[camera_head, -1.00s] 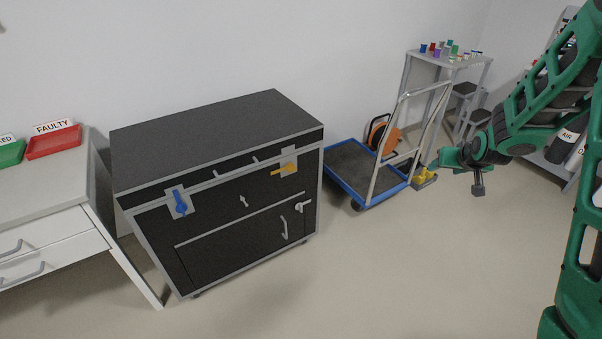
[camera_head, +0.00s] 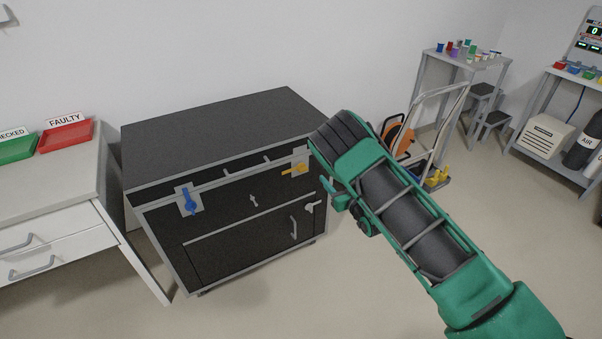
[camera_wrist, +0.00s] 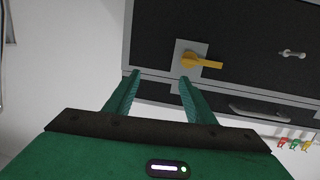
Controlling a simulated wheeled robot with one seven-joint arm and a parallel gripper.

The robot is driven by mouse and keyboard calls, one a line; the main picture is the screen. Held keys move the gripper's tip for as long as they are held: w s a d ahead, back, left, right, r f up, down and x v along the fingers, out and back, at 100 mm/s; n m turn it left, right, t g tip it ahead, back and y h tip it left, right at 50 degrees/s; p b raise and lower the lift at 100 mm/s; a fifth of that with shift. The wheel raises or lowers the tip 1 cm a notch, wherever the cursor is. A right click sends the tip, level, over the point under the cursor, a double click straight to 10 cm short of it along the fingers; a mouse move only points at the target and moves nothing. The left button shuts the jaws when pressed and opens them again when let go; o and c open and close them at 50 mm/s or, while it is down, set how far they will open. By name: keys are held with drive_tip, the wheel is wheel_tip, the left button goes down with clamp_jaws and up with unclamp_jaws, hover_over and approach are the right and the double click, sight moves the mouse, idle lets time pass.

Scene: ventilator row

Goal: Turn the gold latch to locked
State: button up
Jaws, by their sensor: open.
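The gold latch (camera_head: 294,169) sits on a grey plate at the upper right of the black case's front (camera_head: 165,245). Its handle lies about horizontal, pointing left in the head view. In the wrist view the gold latch (camera_wrist: 201,60) lies just beyond my fingertips, closer to the right finger, with its handle pointing right. My gripper (camera_wrist: 160,75) is open and empty, apart from the latch. In the head view my gripper is mostly hidden behind my arm, with a small part (camera_head: 328,186) showing right of the latch.
A blue latch (camera_head: 188,200) hangs down at the case's left. A white-grey small handle (camera_head: 312,207) is below the gold latch. A white drawer table (camera_head: 55,195) with red and green trays stands left. A trolley (camera_head: 440,125) stands behind my arm at right. The floor in front is clear.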

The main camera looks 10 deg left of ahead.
drive_tip(key=n+y, duration=0.1)
drive_tip(key=y, duration=0.1)
approach(305, 170)
drive_tip(key=v, duration=0.2)
drive_tip(key=x, duration=1.1)
drive_tip(key=shift+a, duration=0.1)
drive_tip(key=shift+c, duration=0.3)
